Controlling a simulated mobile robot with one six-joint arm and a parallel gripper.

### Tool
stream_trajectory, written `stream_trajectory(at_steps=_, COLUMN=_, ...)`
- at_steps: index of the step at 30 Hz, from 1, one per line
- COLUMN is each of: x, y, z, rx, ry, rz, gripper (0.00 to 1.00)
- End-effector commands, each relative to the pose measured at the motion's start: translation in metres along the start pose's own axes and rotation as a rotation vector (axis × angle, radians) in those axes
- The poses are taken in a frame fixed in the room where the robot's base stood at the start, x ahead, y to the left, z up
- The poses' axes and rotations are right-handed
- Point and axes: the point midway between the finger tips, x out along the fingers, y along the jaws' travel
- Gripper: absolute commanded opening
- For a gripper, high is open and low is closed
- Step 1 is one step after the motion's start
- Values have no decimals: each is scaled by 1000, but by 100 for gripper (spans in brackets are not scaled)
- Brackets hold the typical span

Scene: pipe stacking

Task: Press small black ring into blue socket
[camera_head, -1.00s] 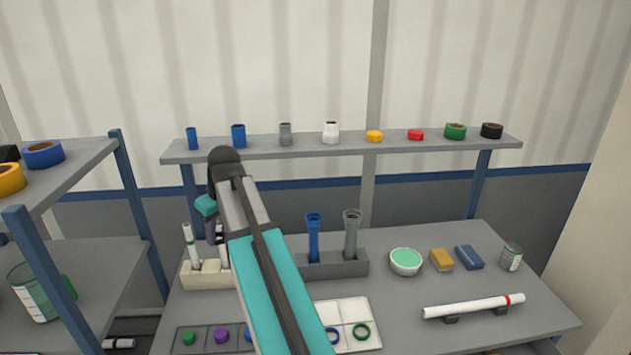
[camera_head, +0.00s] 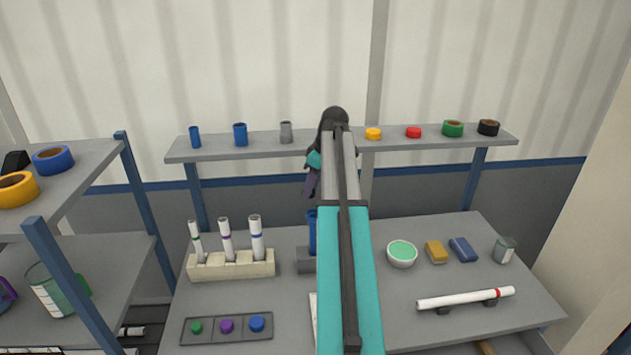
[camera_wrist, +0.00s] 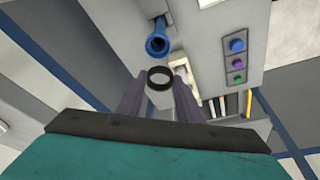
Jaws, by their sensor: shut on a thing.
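The small black ring (camera_wrist: 160,77) sits between the fingertips of my gripper (camera_wrist: 159,80) in the wrist view, and the gripper is shut on it. The blue socket (camera_wrist: 157,46) is the flared, open top of a blue pipe. In the wrist view it lies just beyond the ring, apart from it. In the head view the blue pipe (camera_head: 312,235) stands upright in a grey holder (camera_head: 305,262), partly behind my arm. My gripper (camera_head: 310,185) is above it there; the ring cannot be made out in that view.
A cream rack (camera_head: 230,265) with white pipes stands left of the holder. A tray of coloured caps (camera_head: 227,330) lies in front. A green-filled bowl (camera_head: 402,253) and a white pipe on supports (camera_head: 465,298) are to the right. A shelf (camera_head: 220,151) runs behind.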

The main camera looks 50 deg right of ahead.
Motion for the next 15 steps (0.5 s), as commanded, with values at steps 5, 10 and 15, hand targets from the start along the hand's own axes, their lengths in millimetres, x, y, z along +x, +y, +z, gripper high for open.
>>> stream_trajectory(at_steps=5, x=-7, y=12, z=11, rx=-8, ry=0, rz=-3, gripper=12)
stream_trajectory(at_steps=10, x=-6, y=11, z=12, rx=-9, ry=0, rz=-3, gripper=12)
stream_trajectory(at_steps=15, x=-6, y=11, z=12, rx=-8, ry=0, rz=-3, gripper=12)
